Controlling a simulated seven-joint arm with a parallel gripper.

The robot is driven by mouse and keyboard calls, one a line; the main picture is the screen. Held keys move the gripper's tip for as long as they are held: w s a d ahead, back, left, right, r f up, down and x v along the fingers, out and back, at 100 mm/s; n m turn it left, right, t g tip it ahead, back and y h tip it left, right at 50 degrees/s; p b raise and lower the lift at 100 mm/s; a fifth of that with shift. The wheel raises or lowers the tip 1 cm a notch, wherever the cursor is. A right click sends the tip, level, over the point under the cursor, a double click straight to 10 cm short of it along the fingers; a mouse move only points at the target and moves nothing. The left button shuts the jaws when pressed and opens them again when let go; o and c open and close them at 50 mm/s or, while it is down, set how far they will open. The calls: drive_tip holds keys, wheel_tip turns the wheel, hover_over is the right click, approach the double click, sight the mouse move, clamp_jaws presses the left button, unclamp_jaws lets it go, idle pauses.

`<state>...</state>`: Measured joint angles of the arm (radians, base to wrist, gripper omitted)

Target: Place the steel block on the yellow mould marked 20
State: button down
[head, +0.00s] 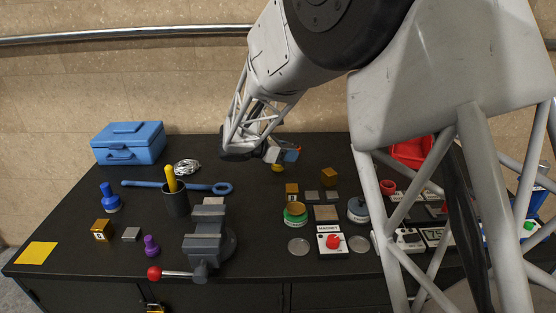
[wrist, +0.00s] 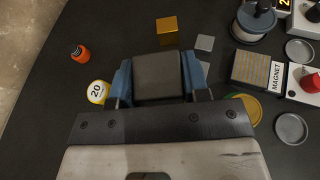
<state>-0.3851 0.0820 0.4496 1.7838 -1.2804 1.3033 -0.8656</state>
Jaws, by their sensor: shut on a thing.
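My gripper (wrist: 160,82) is shut on a dark grey steel block (wrist: 160,76), which sits between its blue fingers. In the head view the gripper (head: 283,155) is held above the back middle of the bench, with the block partly visible. The yellow mould marked 20 (wrist: 98,92) has a round white face with a yellow rim. In the wrist view it lies just left of the left finger, apart from the block. A small yellow thing (head: 278,168) below the gripper in the head view may be this mould, largely hidden.
A brass block (wrist: 167,28) and a grey plate (wrist: 205,43) lie near the gripper. An orange cylinder (wrist: 80,54) stands left of it. The magnet unit (head: 333,243) is at the front.

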drive_tip(key=shift+f, duration=1)
drive_tip(key=shift+w, duration=0.1)
drive_tip(key=shift+w+a+f, duration=0.2)
drive_tip(key=shift+w+a, duration=0.2)
drive_tip(key=shift+w, duration=2.05)
drive_tip(key=shift+w+a+f, duration=0.25)
drive_tip(key=shift+w+a, duration=0.15)
drive_tip(key=shift+w, duration=2.1)
drive_tip(key=shift+w+a+f, duration=0.2)
drive_tip(key=shift+w+a, duration=0.2)
drive_tip(key=shift+w, duration=2.05)
drive_tip(key=shift+w+f, duration=0.1)
drive_tip(key=shift+w, duration=0.35)
drive_tip(key=shift+a+f, duration=0.1)
drive_tip(key=shift+f, duration=1.6)
drive_tip(key=shift+f, duration=0.1)
drive_tip(key=c, duration=0.6)
unclamp_jaws()
drive_tip(key=shift+f, duration=0.1)
